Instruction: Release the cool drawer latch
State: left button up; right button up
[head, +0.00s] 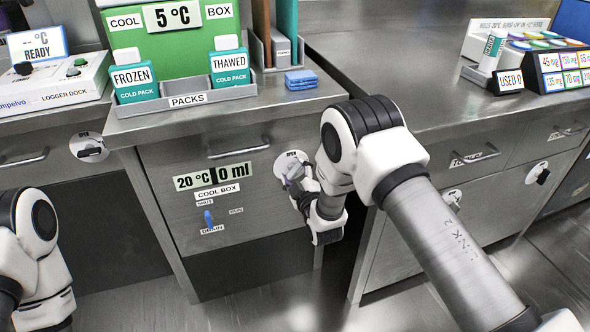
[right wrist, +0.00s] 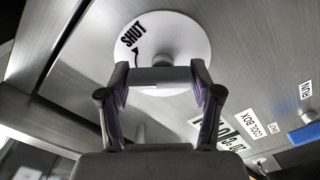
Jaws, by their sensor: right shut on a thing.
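The cool drawer (head: 250,165) is shut under the counter, with a "20 °C 0 ml" display (head: 225,176) on its front. Its latch is a round white plate (head: 287,158) at the drawer's right, marked OPEN at the top. In the right wrist view the plate (right wrist: 185,40) shows the word SHUT and a curved arrow. My right gripper (right wrist: 158,78) is shut on the latch knob (right wrist: 152,62), directly in front of the plate.
A bar handle (head: 240,149) crosses the drawer's upper front. A blue lever (head: 208,217) is left of the latch. Cold packs (head: 135,82) stand in a tray on the counter above. Neighbouring drawers have latches (head: 90,148) too. Open floor lies in front.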

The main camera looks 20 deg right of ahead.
jog(key=n, duration=0.3)
jog(key=shift+a+n, duration=0.1)
jog(key=shift+n, duration=0.3)
jog(key=n, duration=0.4)
dwell(0.3)
jog(key=o, duration=1.2)
jog(key=shift+f, duration=0.1)
jog(key=shift+c, duration=0.2)
jog(key=shift+s, duration=0.1)
jog(key=s, duration=1.1)
jog(key=shift+s, duration=0.4)
